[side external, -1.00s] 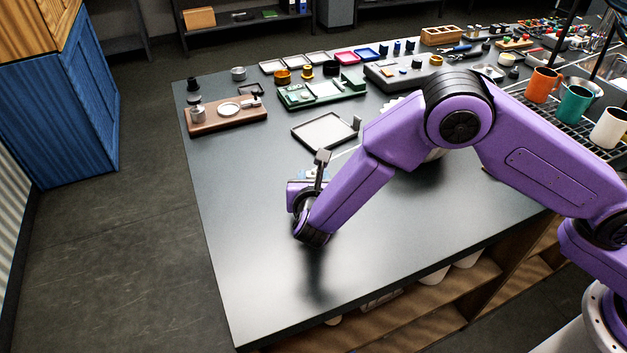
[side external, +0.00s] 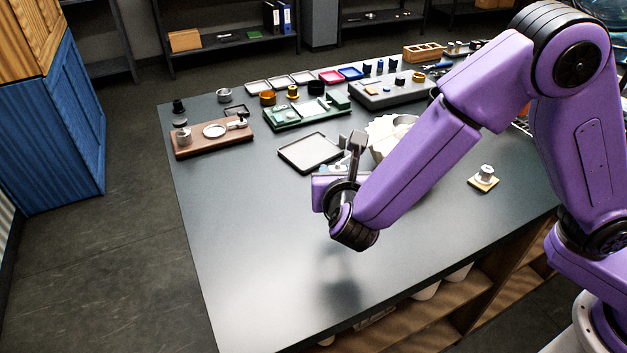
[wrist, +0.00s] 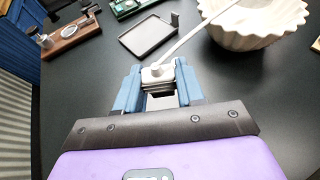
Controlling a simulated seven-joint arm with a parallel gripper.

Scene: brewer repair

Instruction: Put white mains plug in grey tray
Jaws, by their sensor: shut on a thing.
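The white mains plug (wrist: 157,73) is pinched between the blue fingers of my gripper (wrist: 158,80) in the wrist view. A white cable runs from it up and right to the fluted white vessel (wrist: 258,20). The grey tray (wrist: 146,40) lies flat beyond the plug, apart from it, with a small upright piece at its right corner. In the side external view the tray (side external: 311,154) lies behind my gripper, which is above the dark table. The plug and fingertips are largely hidden there by my wrist.
A brown board with metal parts (side external: 210,138) stands left of the tray. A green fixture (side external: 300,115) and several small coloured trays are behind it. The fluted vessel (side external: 381,135) stands to the right. A small metal part (side external: 485,173) sits on a pale square. The front left table is bare.

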